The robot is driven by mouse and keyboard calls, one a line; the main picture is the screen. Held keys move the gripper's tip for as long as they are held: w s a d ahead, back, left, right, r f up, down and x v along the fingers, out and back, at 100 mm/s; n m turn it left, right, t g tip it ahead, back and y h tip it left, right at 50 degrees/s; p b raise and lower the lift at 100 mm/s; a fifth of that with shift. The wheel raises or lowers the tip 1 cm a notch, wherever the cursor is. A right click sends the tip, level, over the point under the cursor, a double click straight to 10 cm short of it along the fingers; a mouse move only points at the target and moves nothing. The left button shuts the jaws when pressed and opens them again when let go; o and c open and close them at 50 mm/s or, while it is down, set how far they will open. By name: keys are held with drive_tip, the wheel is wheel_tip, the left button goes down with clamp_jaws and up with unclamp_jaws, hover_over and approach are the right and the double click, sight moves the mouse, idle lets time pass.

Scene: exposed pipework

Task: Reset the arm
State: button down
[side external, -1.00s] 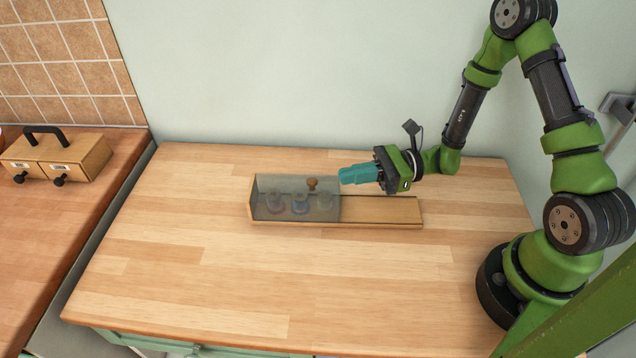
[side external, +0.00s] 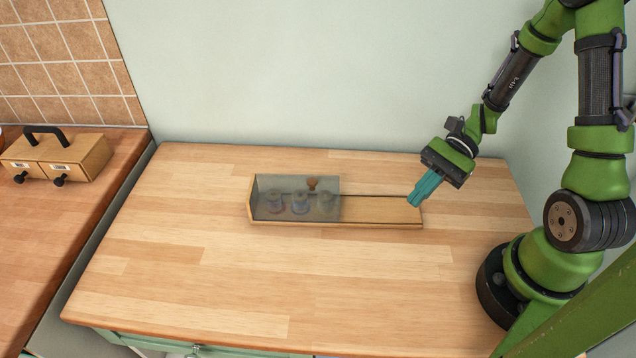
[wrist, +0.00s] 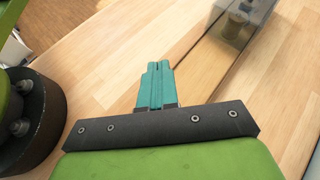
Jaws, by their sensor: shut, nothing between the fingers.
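My gripper (side external: 416,199) has teal fingers, pressed together with nothing between them. In the side view it is above the right end of a long wooden tray (side external: 385,210), pointing down and to the left. In the wrist view the shut fingers (wrist: 157,70) show at the middle, above the wooden surface. A smoky see-through cover (side external: 325,207) sits over the left half of the tray. Several small jar-like items are inside it, blurred by the cover, and a small brown knob (side external: 312,183) shows at its back. The cover also shows at the top right of the wrist view (wrist: 243,18).
The wooden worktop (side external: 200,270) is clear around the tray. A wooden drawer box (side external: 60,158) with a dark handle stands on the separate counter at the left. A pale wall (side external: 330,80) rises behind the worktop.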

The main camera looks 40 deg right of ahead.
drive_tip(key=n+h, duration=0.1)
drive_tip(key=r+n+h, duration=0.1)
drive_tip(key=s+d+r+n+g+h, duration=0.1)
drive_tip(key=h, duration=0.1)
drive_tip(key=shift+r+n, duration=0.15)
drive_tip(key=shift+n, duration=0.15)
wheel_tip(320, 180, up, 17)
drive_tip(key=a+n+t+h, duration=0.2)
drive_tip(key=n+t+h, duration=0.4)
drive_tip(key=n+t, duration=0.2)
drive_tip(key=shift+a+n, duration=0.35)
drive_tip(key=shift+n, duration=0.25)
drive_tip(key=shift+r, duration=0.1)
